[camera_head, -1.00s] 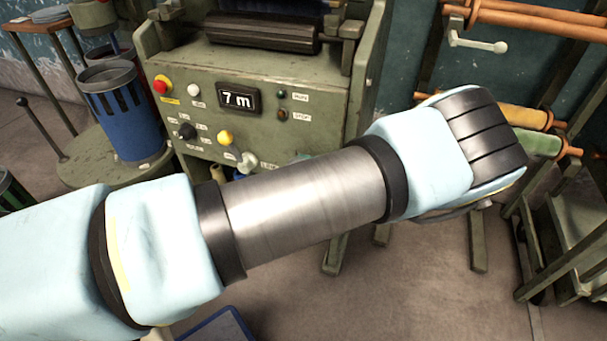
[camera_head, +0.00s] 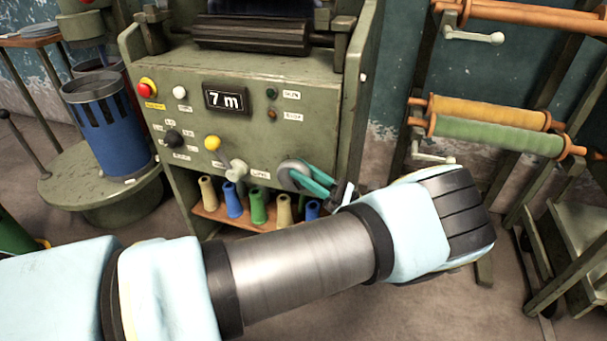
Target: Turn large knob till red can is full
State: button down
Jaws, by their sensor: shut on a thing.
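The large knob (camera_head: 284,177) is a round grey knob at the lower right of the green machine's front panel. My gripper (camera_head: 300,177), with teal fingers, reaches it from the right and is shut on it. The fingers cover part of the knob. The red can (camera_head: 128,72) stands at the left behind a blue slotted can (camera_head: 107,125). Only a strip of its dark red side and part of its rim show, and its fill cannot be seen.
Several coloured bobbins stand below. A rack with yellow and green rolls (camera_head: 500,136) is at the right.

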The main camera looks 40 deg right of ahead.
jog(key=c, duration=0.6)
grip_release()
jog(key=b+v, duration=0.2)
jog(key=v, duration=0.8)
jog(key=shift+s+d+f+b, duration=0.15)
jog(key=shift+s+f+b, duration=0.1)
jog(key=shift+b, duration=0.15)
